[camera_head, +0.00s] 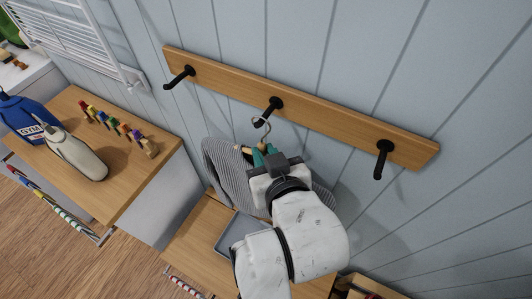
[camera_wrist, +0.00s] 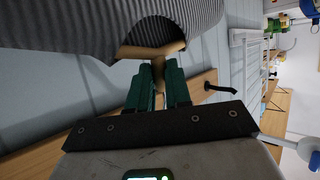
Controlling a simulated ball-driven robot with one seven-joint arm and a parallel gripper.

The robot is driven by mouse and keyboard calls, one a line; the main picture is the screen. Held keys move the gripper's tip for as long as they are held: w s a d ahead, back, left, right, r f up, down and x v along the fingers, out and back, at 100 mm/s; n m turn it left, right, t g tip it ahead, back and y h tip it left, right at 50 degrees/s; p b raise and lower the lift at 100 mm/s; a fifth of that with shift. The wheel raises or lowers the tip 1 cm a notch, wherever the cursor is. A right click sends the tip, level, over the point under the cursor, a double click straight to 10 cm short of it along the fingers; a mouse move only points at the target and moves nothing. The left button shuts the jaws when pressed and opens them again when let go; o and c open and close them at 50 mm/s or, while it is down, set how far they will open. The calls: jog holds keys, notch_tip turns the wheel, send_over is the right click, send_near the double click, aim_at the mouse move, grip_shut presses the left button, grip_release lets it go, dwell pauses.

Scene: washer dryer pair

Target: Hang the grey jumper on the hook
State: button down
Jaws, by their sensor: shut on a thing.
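The grey jumper (camera_head: 222,165) is on a wooden hanger in front of the wall, partly hidden by my arm. It also fills the top of the wrist view (camera_wrist: 70,28). My gripper (camera_head: 262,155) has green fingers shut on the hanger's wooden neck (camera_wrist: 158,52). The hanger's metal hook (camera_head: 261,122) points up and overlaps the tip of the middle black hook (camera_head: 272,106) in the head view. I cannot tell whether it is looped over or only in front. The left hook (camera_head: 180,78) and right hook (camera_head: 381,158) are bare.
The hooks sit on a wooden rail (camera_head: 330,124) on the pale blue panelled wall. At left, a wooden counter (camera_head: 125,185) holds a blue bottle (camera_head: 25,115), a grey-white bottle (camera_head: 75,155) and a row of coloured pegs (camera_head: 118,127). A grey tray (camera_head: 232,232) lies below the jumper.

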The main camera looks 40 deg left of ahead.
jog(key=c, duration=1)
grip_release()
jog(key=b+v, duration=0.1)
jog(key=v, duration=1)
jog(key=w+d+f+m+h, duration=0.2)
jog(key=d+f+m+h, duration=0.15)
jog(key=d+f, duration=0.6)
jog(key=w+d+f+m+h, duration=0.3)
jog(key=d+f, duration=0.4)
jog(key=d, duration=0.6)
jog(key=s+d+f+m+g+h, duration=0.1)
jog(key=s+d+f+m+g, duration=0.1)
jog(key=s+d, duration=0.3)
jog(key=s+d+f+m+g+h, duration=0.1)
jog(key=s+d+f+m+h, duration=0.1)
jog(key=s+d+f, duration=0.2)
jog(key=s+d+f+m+g+h, duration=0.2)
jog(key=s+d+f, duration=0.2)
jog(key=s+d, duration=0.2)
jog(key=shift+d+g, duration=0.3)
jog(key=shift+d, duration=1)
